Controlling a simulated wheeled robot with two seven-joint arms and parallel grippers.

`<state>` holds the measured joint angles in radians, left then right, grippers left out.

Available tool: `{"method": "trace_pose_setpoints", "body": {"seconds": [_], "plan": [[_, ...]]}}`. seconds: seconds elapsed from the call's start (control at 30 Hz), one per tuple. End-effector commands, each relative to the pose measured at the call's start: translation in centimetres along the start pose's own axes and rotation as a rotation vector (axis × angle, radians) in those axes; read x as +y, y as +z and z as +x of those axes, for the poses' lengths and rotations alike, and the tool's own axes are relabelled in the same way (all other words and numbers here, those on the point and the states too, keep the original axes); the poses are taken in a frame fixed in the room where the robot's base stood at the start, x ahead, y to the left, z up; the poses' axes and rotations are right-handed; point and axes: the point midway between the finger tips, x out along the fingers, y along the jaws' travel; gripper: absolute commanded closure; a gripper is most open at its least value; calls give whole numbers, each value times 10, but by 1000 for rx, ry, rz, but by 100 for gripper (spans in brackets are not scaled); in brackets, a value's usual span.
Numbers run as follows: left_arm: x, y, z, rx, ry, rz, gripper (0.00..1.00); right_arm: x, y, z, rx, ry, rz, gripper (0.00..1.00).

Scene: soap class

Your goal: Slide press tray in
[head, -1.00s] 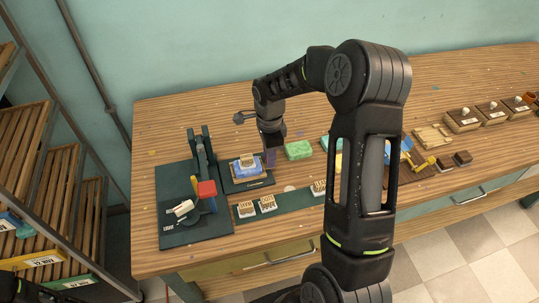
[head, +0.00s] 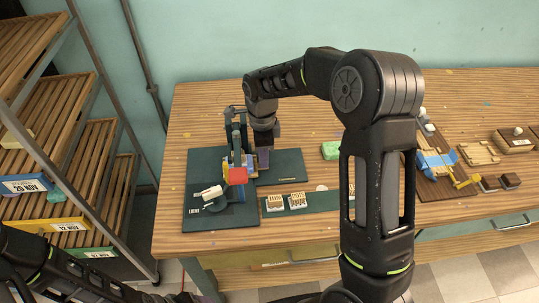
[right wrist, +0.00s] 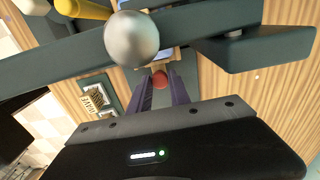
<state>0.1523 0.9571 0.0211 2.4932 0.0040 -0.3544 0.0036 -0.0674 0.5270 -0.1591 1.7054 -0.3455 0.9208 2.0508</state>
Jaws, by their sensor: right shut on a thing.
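My right gripper (head: 262,158) is low at the tray's right side. In the right wrist view its purple fingers (right wrist: 161,90) are closed around a red round knob (right wrist: 160,79). A silver ball (right wrist: 131,39) and a dark bar of the press cross close to that camera. My left gripper is out of view; only its arm shows.
The dark guide plate (head: 288,166) right of the press is bare. A green strip with stamped blocks (head: 297,200) lies in front. A green soap (head: 331,150) is to the right. A slatted rack (head: 60,110) stands left of the table.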

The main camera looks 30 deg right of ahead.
Motion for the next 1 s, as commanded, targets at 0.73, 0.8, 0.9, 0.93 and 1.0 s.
{"method": "trace_pose_setpoints", "body": {"seconds": [0.73, 0.8, 0.9, 0.93, 1.0], "plan": [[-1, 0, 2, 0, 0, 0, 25, -1, 3, -8, -6, -4, -2, 55], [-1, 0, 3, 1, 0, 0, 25, -1, 3, -16, -6, -4, -2, 55], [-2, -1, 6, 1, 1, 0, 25, -1, 3, -31, -7, -5, -3, 55], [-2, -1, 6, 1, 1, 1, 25, -1, 3, -36, -7, -6, -4, 55], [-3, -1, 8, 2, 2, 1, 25, -1, 3, -48, -7, -6, -3, 55]]}}
